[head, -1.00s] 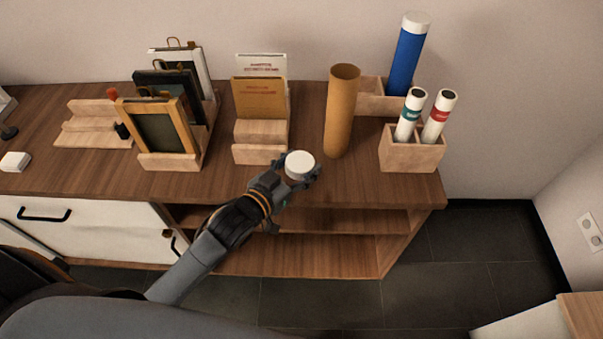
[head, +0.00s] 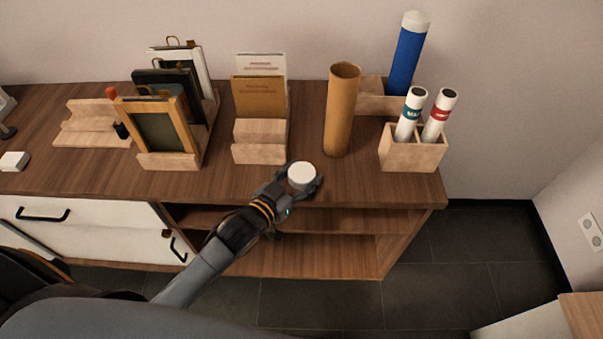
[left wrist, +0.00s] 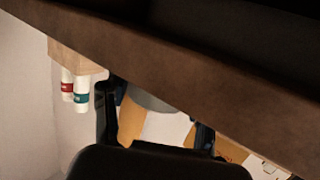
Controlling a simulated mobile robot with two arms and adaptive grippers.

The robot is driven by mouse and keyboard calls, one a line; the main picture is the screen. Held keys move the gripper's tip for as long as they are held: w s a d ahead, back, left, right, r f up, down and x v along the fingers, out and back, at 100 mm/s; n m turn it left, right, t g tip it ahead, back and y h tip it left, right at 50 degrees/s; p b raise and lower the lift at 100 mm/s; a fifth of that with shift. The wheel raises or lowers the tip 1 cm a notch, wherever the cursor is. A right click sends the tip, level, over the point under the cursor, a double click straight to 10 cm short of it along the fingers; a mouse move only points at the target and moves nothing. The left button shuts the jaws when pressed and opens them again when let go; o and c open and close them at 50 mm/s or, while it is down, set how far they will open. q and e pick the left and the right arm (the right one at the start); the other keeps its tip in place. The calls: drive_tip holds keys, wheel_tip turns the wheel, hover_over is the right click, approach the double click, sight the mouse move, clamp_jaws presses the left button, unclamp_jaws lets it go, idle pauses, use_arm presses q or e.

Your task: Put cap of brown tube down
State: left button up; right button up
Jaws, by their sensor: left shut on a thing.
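The brown tube (head: 340,112) stands upright and open-topped on the wooden cabinet top. Its white round cap (head: 302,175) is held by my left gripper (head: 303,184), which is shut on it. In the head view the cap shows near the cabinet's front edge, left of and nearer than the tube, apart from it. In the left wrist view the fingers (left wrist: 156,124) stand on both sides of the pale cap (left wrist: 150,99), with part of the brown tube (left wrist: 130,122) behind. I cannot tell whether the cap touches the cabinet top. My right gripper is not in view.
A wooden holder (head: 412,158) with two white tubes and a blue tube (head: 408,58) stand at the right. A brochure holder (head: 260,153) and picture frames (head: 163,130) stand at the left. The cabinet top (head: 382,188) is clear near its front right.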

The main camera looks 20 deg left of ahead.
use_arm(q)
drive_tip(key=o, duration=1.3)
drive_tip(key=shift+f, duration=0.25)
drive_tip(key=shift+r, duration=0.25)
drive_tip(key=shift+r+p, duration=0.35)
drive_tip(key=shift+r, duration=0.25)
drive_tip(key=v, duration=1.2)
drive_tip(key=shift+a+b, duration=0.1)
drive_tip(key=shift+b, duration=0.2)
